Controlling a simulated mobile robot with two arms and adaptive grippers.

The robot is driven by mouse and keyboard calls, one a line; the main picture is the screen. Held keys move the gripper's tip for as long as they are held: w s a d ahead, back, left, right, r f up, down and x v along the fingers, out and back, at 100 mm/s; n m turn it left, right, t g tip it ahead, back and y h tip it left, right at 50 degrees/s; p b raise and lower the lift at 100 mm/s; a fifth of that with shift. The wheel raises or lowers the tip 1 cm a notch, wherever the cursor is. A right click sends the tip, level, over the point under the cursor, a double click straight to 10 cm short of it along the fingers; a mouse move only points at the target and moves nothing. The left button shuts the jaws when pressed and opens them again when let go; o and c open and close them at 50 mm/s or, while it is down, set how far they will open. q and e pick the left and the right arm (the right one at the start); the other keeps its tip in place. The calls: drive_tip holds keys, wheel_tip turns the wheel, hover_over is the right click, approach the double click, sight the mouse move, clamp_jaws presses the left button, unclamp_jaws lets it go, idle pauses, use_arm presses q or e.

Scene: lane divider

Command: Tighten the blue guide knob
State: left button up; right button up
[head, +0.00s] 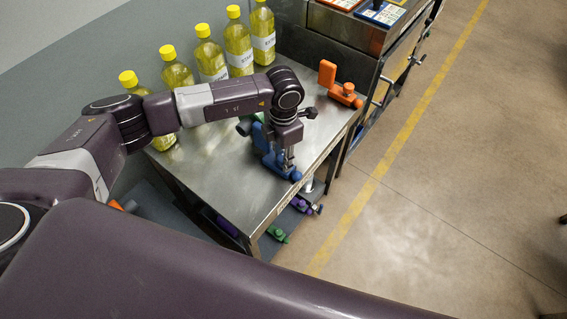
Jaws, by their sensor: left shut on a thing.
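A blue guide (268,158) sits on the steel table, with an upright plate and a low base. My left arm comes in from the left, and my left gripper (288,163) points down over the guide's base. Its fingers are shut on the guide's knob, which is mostly hidden behind them. How tight the knob is cannot be seen. My right gripper is not in view.
Several yellow-capped bottles (205,55) line the back of the steel table (235,195). Green and purple parts (278,234) sit below. Floor at right is clear.

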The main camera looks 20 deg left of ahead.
use_arm(q)
drive_tip(key=m+b, duration=0.4)
drive_tip(key=b, duration=0.1)
drive_tip(key=m+b, duration=0.4)
drive_tip(key=b, duration=0.1)
drive_tip(key=shift+w+f+m+b, duration=0.15)
drive_tip(key=shift+m+b, duration=0.15)
drive_tip(key=shift+m, duration=0.1)
drive_tip(key=shift+r+m+b, duration=0.25)
drive_tip(key=shift+m+b, duration=1.05)
drive_tip(key=o, duration=1.1)
drive_tip(key=shift+o, duration=0.3)
wheel_tip(320, 180, up, 12)
